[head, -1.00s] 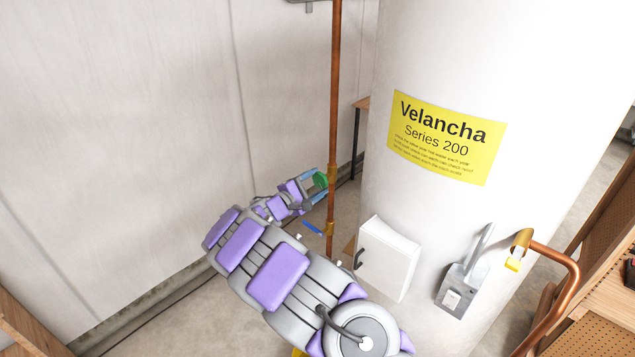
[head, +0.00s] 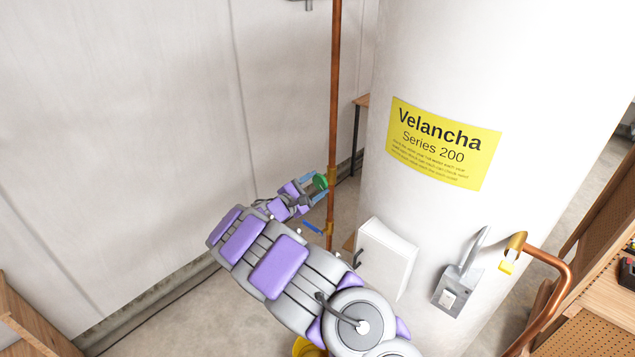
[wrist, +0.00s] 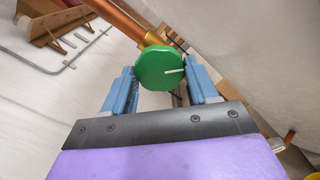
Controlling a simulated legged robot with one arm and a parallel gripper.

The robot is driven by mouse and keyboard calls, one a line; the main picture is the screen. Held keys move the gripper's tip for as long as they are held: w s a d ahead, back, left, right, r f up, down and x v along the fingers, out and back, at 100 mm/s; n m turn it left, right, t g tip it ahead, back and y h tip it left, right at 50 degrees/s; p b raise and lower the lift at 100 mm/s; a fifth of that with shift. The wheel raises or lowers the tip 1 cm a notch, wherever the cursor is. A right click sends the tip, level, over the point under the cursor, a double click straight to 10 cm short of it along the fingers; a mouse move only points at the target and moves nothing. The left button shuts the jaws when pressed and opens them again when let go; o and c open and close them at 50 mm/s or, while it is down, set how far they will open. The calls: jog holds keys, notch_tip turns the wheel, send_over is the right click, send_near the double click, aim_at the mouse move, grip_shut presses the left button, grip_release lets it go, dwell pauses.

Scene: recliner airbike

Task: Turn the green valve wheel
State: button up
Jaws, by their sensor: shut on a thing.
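The green valve wheel (head: 320,182) sits on the upright copper pipe (head: 334,90), left of the white tank. In the wrist view the wheel (wrist: 160,68) shows as a green disc with a white mark pointing right. My gripper (head: 316,186) is at the wheel. Its two blue fingers lie on either side of the wheel in the wrist view (wrist: 161,84), shut on it. The exact contact is partly hidden by the wheel's face.
A blue lever (head: 312,227) sits on the same pipe below the wheel. The white tank (head: 490,50) bears a yellow label (head: 444,143), a white box (head: 386,258) and a grey switch box (head: 455,286). A bent copper pipe (head: 560,262) and wooden shelving stand right. A wall stands left.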

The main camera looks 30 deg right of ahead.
jog(key=shift+r+n+p, duration=0.1)
jog(key=shift+n+p, duration=0.7)
jog(key=shift+p, duration=0.2)
jog(key=shift+n, duration=0.6)
jog(key=shift+n+p, duration=0.9)
jog(key=shift+p, duration=0.15)
jog(key=shift+n, duration=0.5)
jog(key=shift+n+p, duration=0.85)
jog(key=shift+n, duration=0.05)
jog(key=o, duration=0.7)
jog(key=shift+c, duration=0.2)
